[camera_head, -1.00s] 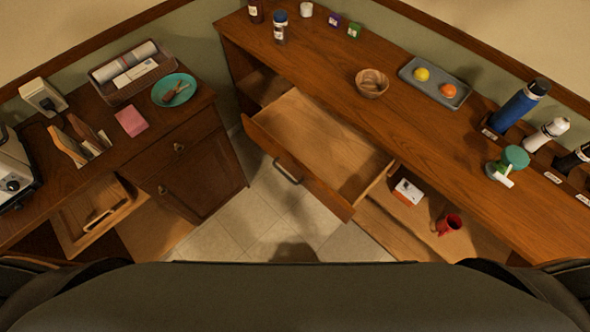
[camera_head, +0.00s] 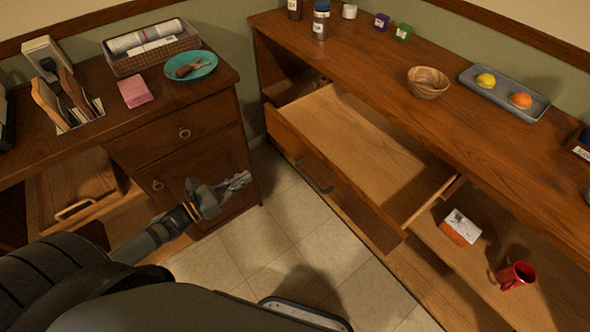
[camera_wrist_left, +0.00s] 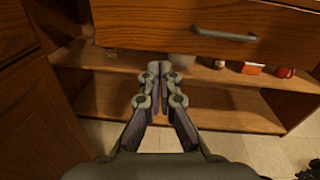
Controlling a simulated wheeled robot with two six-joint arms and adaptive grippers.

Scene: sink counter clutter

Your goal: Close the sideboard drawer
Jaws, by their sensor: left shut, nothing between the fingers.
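The sideboard drawer (camera_head: 360,147) stands pulled out and empty in the head view, below the counter top on the right. Its front panel has a dark handle (camera_head: 318,179). The drawer front (camera_wrist_left: 190,25) and its handle (camera_wrist_left: 226,34) also show across the top of the left wrist view. My left gripper (camera_head: 240,181) is shut and empty, to the left of the drawer front and apart from it. In the left wrist view its fingertips (camera_wrist_left: 159,68) are together, in front of the open shelves below the drawer. My right gripper is not in view.
A white and orange box (camera_head: 461,227) and a red mug (camera_head: 516,276) stand on the shelf right of the drawer. The left cabinet (camera_head: 180,160) is close behind my left gripper. The tiled floor (camera_head: 270,240) between the units is clear.

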